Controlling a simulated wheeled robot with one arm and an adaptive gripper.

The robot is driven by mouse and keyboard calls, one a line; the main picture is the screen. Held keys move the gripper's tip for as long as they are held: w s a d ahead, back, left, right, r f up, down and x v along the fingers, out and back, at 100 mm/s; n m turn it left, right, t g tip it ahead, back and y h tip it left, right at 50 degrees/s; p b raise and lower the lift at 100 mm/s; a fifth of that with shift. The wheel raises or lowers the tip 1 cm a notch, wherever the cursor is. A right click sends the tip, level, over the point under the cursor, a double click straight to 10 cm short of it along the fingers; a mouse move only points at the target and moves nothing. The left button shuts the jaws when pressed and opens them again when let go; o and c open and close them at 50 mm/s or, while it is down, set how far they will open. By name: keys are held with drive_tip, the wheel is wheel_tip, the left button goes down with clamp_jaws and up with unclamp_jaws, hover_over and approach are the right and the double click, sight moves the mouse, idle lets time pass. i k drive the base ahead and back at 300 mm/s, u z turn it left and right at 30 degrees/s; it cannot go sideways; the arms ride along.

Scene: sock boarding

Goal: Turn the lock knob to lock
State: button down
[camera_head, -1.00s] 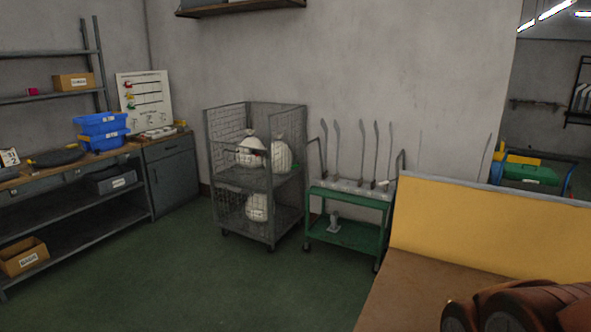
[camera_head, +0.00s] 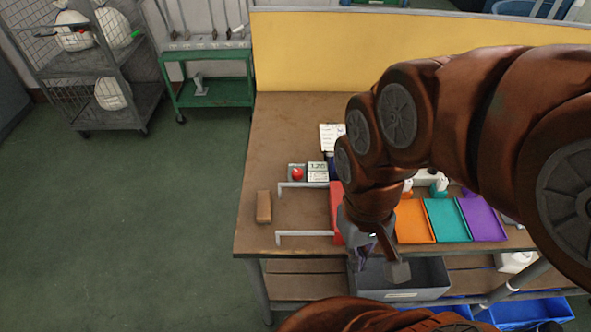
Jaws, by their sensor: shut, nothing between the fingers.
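I cannot make out a lock knob for certain. A small control box with a round red knob or button (camera_head: 297,173) sits on the brown workbench (camera_head: 285,125), next to a small display (camera_head: 317,168). My gripper (camera_head: 398,271) hangs at the front edge of the bench, above a grey bin (camera_head: 430,275). It is shut and empty, below and to the right of the red knob. My arm hides part of the bench's middle and right.
Metal rails (camera_head: 308,236) and a brown block (camera_head: 264,207) are on the bench's left part. Orange (camera_head: 414,222), teal (camera_head: 447,220) and purple (camera_head: 482,218) trays lie to the right. A yellow panel (camera_head: 300,50) backs the bench. The green floor at left is clear.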

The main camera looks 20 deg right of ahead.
sight(297, 174)
drive_tip(key=k, duration=1.1)
drive_tip(key=u, duration=0.8)
drive_tip(key=i, duration=1.3)
drive_tip(key=z, duration=0.1)
